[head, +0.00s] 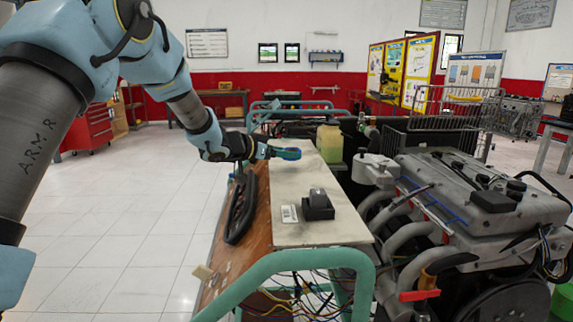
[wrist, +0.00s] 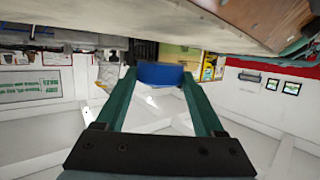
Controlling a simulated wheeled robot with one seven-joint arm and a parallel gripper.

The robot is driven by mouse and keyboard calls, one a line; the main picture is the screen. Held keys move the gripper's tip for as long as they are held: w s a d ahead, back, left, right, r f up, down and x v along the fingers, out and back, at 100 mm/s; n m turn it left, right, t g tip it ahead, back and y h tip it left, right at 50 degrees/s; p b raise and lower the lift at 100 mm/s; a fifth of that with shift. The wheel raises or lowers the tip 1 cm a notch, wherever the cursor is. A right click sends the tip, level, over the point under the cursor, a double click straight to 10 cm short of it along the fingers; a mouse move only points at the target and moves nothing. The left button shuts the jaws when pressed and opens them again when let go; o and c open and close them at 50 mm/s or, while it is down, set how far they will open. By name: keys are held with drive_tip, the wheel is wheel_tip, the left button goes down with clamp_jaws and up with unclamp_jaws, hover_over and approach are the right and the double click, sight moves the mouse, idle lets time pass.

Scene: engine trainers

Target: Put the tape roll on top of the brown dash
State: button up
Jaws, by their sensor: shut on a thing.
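My gripper (head: 284,153) is over the far part of the cream top board of the trainer stand. Its green fingers (wrist: 160,98) are closed on a blue thing, which I take to be the tape roll (wrist: 160,74); it shows at the fingertips in the wrist view, and its shape is partly hidden by the fingers. The brown dash (head: 258,240) is the sloping wooden panel along the left side of the stand, with a black steering wheel (head: 240,210) on it. The cream top (head: 290,180) adjoins it. I cannot tell the height of the held thing above the board.
A black block-shaped object (head: 318,207) and a small white label (head: 289,214) are on the near part of the cream top. A grey engine (head: 470,210) stands close on the right. A yellowish container (head: 329,143) is just beyond my gripper. Green tube rails (head: 300,259) edge the stand.

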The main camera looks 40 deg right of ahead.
sight(284, 172)
drive_tip(key=shift+f+p, duration=0.3)
drive_tip(key=shift+f, duration=1.6)
drive_tip(key=o, duration=1.5)
drive_tip(key=b+v, duration=0.3)
drive_tip(key=v, duration=0.9)
drive_tip(key=shift+a, duration=0.1)
